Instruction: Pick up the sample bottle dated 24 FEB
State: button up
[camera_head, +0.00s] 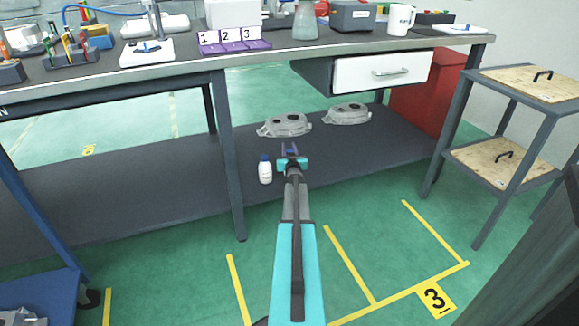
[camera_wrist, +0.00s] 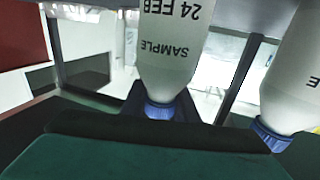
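The white sample bottle dated 24 FEB (camera_wrist: 170,50), with a blue cap, is upside down in the wrist view, close in front of my gripper (camera_wrist: 160,108). Dark finger parts show on both sides of its cap. I cannot tell whether they touch it. A second white bottle (camera_wrist: 295,80) with a blue cap is at the right of the wrist view; its date is cut off. In the head view one white bottle (camera_head: 265,172) stands on the lower shelf, just left of my gripper (camera_head: 290,149). My gripper seems to hide the 24 FEB bottle there.
Two grey castings (camera_head: 285,125) (camera_head: 347,114) lie on the lower shelf (camera_head: 345,155) behind my gripper. The bench top (camera_head: 330,46), a white drawer (camera_head: 380,72) and a bench leg (camera_head: 228,150) are close by. The shelf's left part is clear.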

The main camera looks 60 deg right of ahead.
grip_shut()
jog(key=shift+r, duration=0.1)
jog(key=s+a+r+p, duration=0.5)
jog(key=s+a, duration=0.5)
jog(key=a, duration=0.2)
jog(key=shift+a+p, duration=0.15)
jog(key=shift+p, duration=0.65)
dwell(0.5)
